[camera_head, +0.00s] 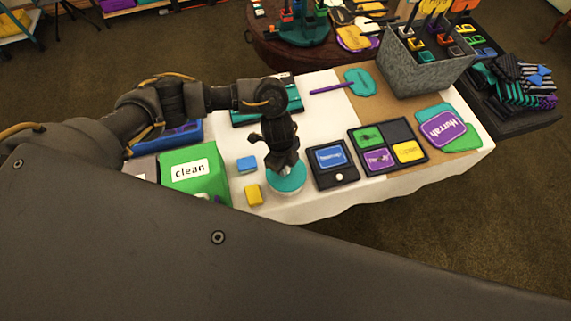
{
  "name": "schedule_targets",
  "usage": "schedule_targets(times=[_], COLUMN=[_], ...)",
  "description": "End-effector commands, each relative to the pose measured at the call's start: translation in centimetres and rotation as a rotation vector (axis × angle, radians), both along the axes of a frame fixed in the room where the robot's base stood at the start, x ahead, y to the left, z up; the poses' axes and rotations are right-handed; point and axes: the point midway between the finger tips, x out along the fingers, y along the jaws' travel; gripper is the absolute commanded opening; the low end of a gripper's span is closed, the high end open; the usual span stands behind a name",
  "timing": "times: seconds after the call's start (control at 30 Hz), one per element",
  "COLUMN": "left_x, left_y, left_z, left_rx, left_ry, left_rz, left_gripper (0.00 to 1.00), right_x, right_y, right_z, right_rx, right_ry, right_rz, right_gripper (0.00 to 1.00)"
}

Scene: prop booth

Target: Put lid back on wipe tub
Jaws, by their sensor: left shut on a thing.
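My left gripper (284,163) points down at the table and is shut on the round teal lid (290,182). The lid lies flat, directly over the white wipe tub (287,193), of which only a thin strip shows beneath the lid. I cannot tell whether the lid touches the tub's rim or hovers just above it. The gripper hides part of the lid. My right gripper is not in view.
A green "clean" box (193,173), a blue block (247,164) and a yellow block (253,195) are left of the tub. A dark case with a blue card (330,156) and a card tray (387,172) are to its right. The white table's front edge is close.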

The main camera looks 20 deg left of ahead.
Motion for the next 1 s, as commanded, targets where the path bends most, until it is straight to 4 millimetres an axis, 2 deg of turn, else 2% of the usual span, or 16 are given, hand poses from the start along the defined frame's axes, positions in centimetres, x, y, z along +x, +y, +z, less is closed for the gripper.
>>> schedule_targets(times=[0.47,0.5,0.6,0.67,0.87,1.0], left_x=[0.01,0.01,0.01,0.01,0.01,0.01], left_y=[-0.01,-0.01,-0.01,-0.01,0.00,0.00], left_z=[0.00,0.00,0.00,0.00,0.00,-0.01], left_rx=[0.000,0.000,0.000,0.000,0.000,0.000], left_ry=[0.000,0.000,0.000,0.000,0.000,0.000], left_rz=[0.000,0.000,0.000,0.000,0.000,0.000], left_gripper=[0.00,0.27,0.40,0.47,0.48,0.66], right_x=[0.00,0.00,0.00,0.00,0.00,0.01], right_y=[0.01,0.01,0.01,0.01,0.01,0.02], right_z=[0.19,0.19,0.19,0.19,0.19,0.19], right_rx=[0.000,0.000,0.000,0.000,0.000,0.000], right_ry=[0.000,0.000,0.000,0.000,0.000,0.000], right_rz=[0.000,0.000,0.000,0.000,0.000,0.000], right_gripper=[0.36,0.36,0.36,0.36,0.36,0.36])
